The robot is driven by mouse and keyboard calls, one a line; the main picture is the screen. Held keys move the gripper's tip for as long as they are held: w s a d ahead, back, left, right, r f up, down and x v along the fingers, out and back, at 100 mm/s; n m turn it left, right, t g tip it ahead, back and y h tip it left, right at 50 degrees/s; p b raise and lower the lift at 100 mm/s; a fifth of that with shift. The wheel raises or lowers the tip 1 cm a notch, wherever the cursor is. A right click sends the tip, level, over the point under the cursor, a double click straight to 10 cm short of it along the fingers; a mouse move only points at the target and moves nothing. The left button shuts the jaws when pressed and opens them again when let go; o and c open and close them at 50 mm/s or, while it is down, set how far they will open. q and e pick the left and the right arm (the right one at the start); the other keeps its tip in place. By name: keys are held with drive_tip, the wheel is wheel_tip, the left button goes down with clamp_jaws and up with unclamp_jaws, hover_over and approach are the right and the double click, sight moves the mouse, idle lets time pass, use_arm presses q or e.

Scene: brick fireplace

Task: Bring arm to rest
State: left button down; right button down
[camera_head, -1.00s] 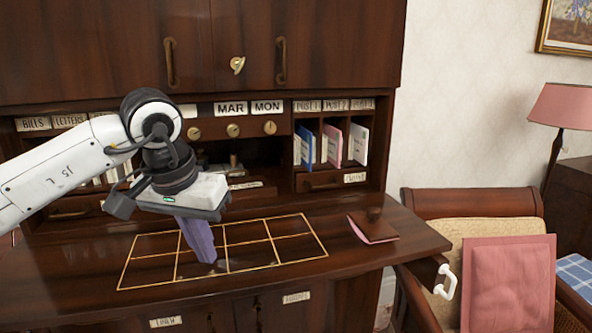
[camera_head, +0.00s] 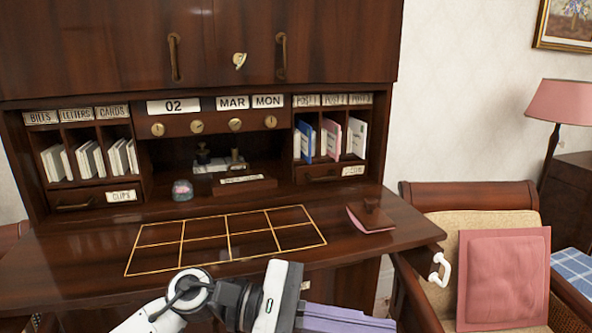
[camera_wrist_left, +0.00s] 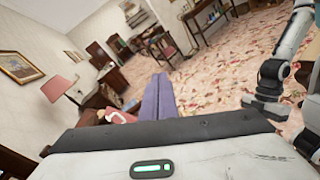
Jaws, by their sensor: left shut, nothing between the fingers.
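My left arm comes in at the bottom of the head view. Its gripper (camera_head: 345,319) points right, low in front of the desk (camera_head: 70,262), with its purple fingers partly cut off by the lower edge. In the left wrist view the purple fingers (camera_wrist_left: 158,97) lie together, shut and empty, pointing out into the room. The desktop with its gold-lined grid (camera_head: 228,240) is clear of the gripper. Part of my other arm shows at the right of the wrist view, but its fingers cannot be made out.
A pink notepad with a wooden stamp-like block (camera_head: 370,217) lies right of the grid. A glass paperweight (camera_head: 182,190) stands behind it. A chair with a pink cushion (camera_head: 504,278) stands at the right. A white handle (camera_head: 440,272) juts from the desk's right side.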

use_arm(q)
drive_tip(key=w+a+n+t+h, duration=0.2)
drive_tip(key=n+t, duration=0.4)
drive_tip(key=n, duration=0.4)
drive_tip(key=w+a+n+t+h, duration=0.25)
drive_tip(key=n+t, duration=0.25)
drive_tip(key=n, duration=0.5)
drive_tip(key=w+a+f+n+t+y, duration=0.2)
drive_tip(key=a+f+n+t+y, duration=0.25)
drive_tip(key=f+n, duration=0.4)
drive_tip(key=w+a+f+n+t+y, duration=0.1)
drive_tip(key=a+f+n+t+y, duration=0.4)
drive_tip(key=n, duration=0.7)
drive_tip(key=s+a+f+n+g+y, duration=0.2)
drive_tip(key=s+a+f+n+y, duration=0.2)
drive_tip(key=f+n, duration=0.3)
drive_tip(key=s+a+f+n+g+y, duration=0.3)
drive_tip(key=a+f+n, duration=0.15)
drive_tip(key=f, duration=0.45)
drive_tip(key=s+a+f+n+g+y, duration=0.1)
drive_tip(key=s+a+f+n+g, duration=0.1)
drive_tip(key=s+f, duration=0.3)
drive_tip(key=s+a+f+n+g+y, duration=0.1)
drive_tip(key=s+f+n+g, duration=0.1)
drive_tip(key=s+f+n, duration=0.3)
drive_tip(key=s+f, duration=0.1)
drive_tip(key=s, duration=0.2)
drive_tip(key=shift+s+a, duration=0.25)
drive_tip(key=shift+a, duration=0.15)
drive_tip(key=shift+f, duration=0.1)
